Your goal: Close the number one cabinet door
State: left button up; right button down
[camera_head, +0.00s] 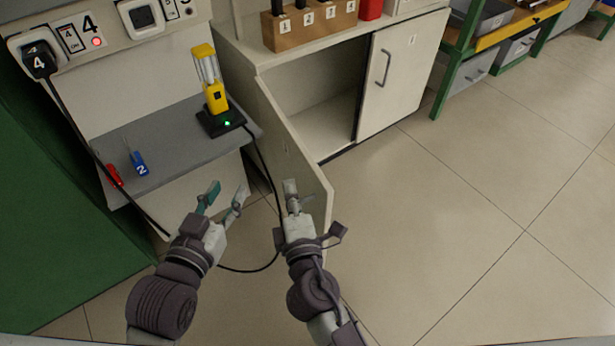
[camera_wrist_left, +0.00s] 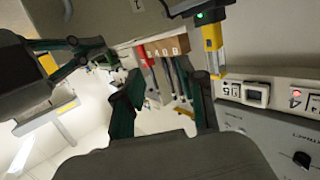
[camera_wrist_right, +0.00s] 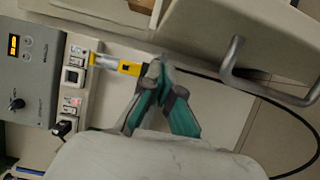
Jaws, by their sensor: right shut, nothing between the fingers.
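The left cabinet door (camera_head: 290,150) stands swung open, leaving the cabinet's left opening exposed. Its small label is too faint to read. The right cabinet door (camera_head: 393,75) is closed and has a bar handle. My right gripper (camera_head: 290,183) is shut and empty, close to the lower part of the open door; I cannot tell whether they touch. The right wrist view shows its fingertips (camera_wrist_right: 160,68) together beside a pale panel with a bar handle (camera_wrist_right: 235,72). My left gripper (camera_head: 226,189) is open and empty, left of the door; it also shows in the left wrist view (camera_wrist_left: 164,88).
A grey shelf (camera_head: 180,140) at left holds a yellow lamp (camera_head: 216,98) on a black base, plus red and blue screwdrivers. A black cable (camera_head: 262,170) hangs between the shelf and the door. A green panel (camera_head: 60,210) stands far left. The floor at right is clear.

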aim_at(308, 181)
pick_arm(q)
jog(key=shift+s+a+f+g+y+p, duration=0.25)
jog(key=shift+f+g, duration=0.2)
jog(key=shift+f, duration=0.25)
jog(key=shift+s+a+f+g+p, duration=0.1)
jog(key=shift+s+f+g, duration=0.35)
jog(key=shift+f, duration=0.25)
jog(key=shift+s+a+f+g+y+p, duration=0.15)
jog(key=shift+s+a+f+g, duration=0.1)
jog(key=shift+f+g, duration=0.35)
pick_arm(e)
jog(key=shift+w+d, duration=0.7)
jog(key=shift+d, duration=0.2)
jog(key=shift+w+d, duration=0.65)
jog(key=shift+d, duration=0.2)
pick_arm(q)
jog(key=shift+f, duration=0.1)
